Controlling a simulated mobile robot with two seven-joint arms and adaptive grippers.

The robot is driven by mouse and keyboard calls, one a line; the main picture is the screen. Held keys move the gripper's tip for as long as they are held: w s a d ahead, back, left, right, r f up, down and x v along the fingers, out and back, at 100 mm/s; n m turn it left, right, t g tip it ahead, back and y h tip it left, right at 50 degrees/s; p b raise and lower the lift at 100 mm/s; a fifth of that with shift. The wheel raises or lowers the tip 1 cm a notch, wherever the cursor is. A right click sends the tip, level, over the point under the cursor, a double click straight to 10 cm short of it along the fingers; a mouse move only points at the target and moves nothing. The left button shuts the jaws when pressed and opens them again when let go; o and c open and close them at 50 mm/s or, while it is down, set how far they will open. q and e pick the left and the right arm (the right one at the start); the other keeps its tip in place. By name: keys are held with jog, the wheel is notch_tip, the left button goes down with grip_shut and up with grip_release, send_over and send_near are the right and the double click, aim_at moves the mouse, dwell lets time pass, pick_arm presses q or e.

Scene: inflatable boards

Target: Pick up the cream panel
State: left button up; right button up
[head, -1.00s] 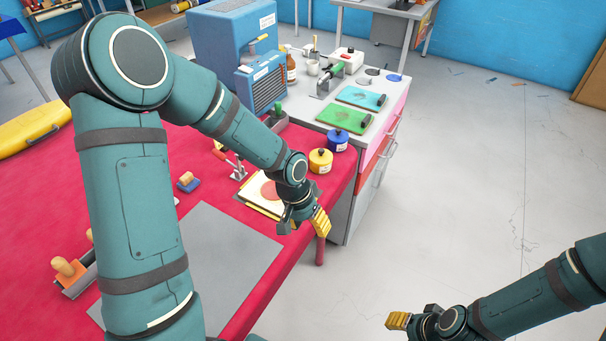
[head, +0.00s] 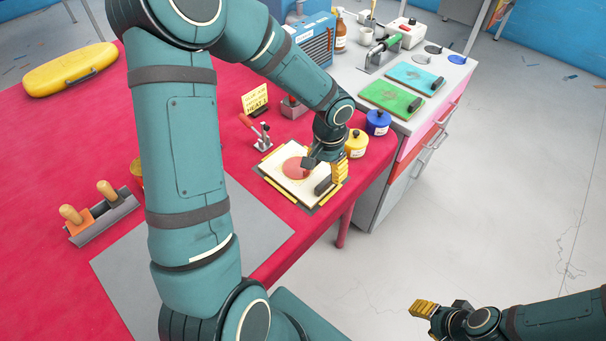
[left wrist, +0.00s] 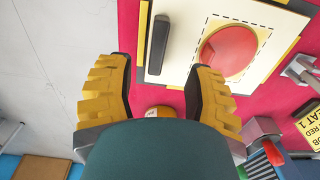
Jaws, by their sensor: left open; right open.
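The cream panel (head: 287,182) lies flat on the red table, with a red disc on it and a black handle (head: 323,186) near its right edge. In the left wrist view the panel (left wrist: 181,64) shows a dashed outline around the disc and the dark handle (left wrist: 158,45) at its left. My left gripper (head: 326,170) is over the panel's right side; in the wrist view its yellow fingers (left wrist: 156,95) are apart with nothing between them, the handle beyond their tips. My right gripper (head: 426,309) is open and empty over the floor at lower right.
A toggle clamp (head: 260,135) and a yellow sign (head: 255,101) stand behind the panel. Yellow (head: 357,143) and blue (head: 377,122) pots stand close to its right. A grey mat (head: 125,275) lies in front. The floor at right is clear.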

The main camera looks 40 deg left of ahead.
aim_at(325, 181)
pick_arm(q)
notch_tip(325, 181, down, 6)
jog(key=shift+s+d+r+b, duration=0.1)
jog(key=shift+d+r+b, duration=0.1)
jog(key=shift+b, duration=0.65)
grip_shut()
